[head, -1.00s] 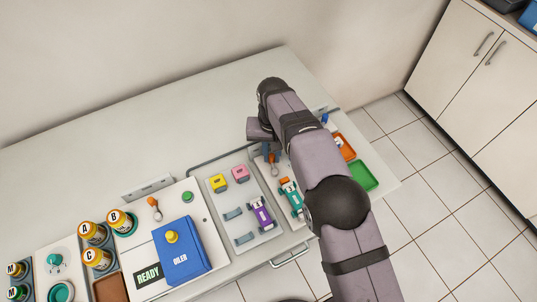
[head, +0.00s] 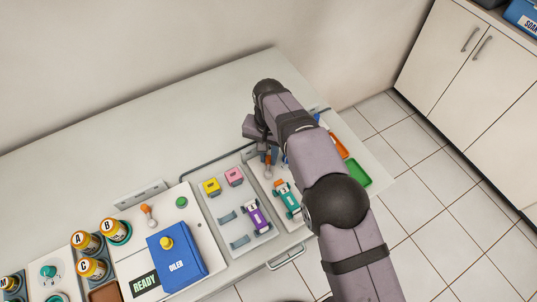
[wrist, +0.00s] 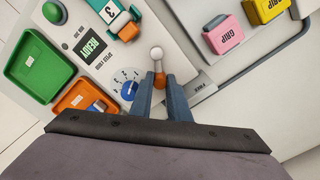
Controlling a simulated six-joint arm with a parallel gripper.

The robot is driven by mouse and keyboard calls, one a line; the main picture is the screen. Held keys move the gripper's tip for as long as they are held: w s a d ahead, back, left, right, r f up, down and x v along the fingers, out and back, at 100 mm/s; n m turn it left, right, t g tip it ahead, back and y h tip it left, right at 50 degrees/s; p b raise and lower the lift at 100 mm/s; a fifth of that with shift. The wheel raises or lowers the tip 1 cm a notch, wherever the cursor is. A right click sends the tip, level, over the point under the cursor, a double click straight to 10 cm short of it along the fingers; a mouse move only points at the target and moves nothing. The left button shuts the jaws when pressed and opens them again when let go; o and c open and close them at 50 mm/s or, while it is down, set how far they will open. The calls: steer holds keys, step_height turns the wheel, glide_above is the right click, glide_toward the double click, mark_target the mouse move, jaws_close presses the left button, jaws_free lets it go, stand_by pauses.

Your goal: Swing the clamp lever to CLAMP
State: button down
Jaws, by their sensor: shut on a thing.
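The clamp lever (wrist: 156,54) has a pale round end and an orange part. In the wrist view, my gripper (wrist: 160,80) is shut on its orange part, one grey-blue finger on each side. A label reading FREE (wrist: 197,87) is just right of the fingers. I cannot make out a CLAMP label. In the head view, my gripper (head: 268,156) is over the back of the panel, and the lever's pale part (head: 269,172) shows just below the fingers.
A blue numbered dial (wrist: 129,87) is close left of the fingers. Orange (wrist: 84,99) and green (wrist: 40,66) trays are beyond the dial. Pink (head: 234,176) and yellow (head: 212,186) GRIP blocks stand on the neighbouring panel.

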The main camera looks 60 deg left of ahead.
mark_target(269, 157)
steer(key=c, duration=1.7)
jaws_free()
steer(key=shift+o, duration=0.2)
steer(key=shift+r, duration=0.15)
steer(key=shift+w+r+b, duration=0.1)
steer(key=shift+r+b, duration=0.8)
steer(key=shift+r, duration=2.7)
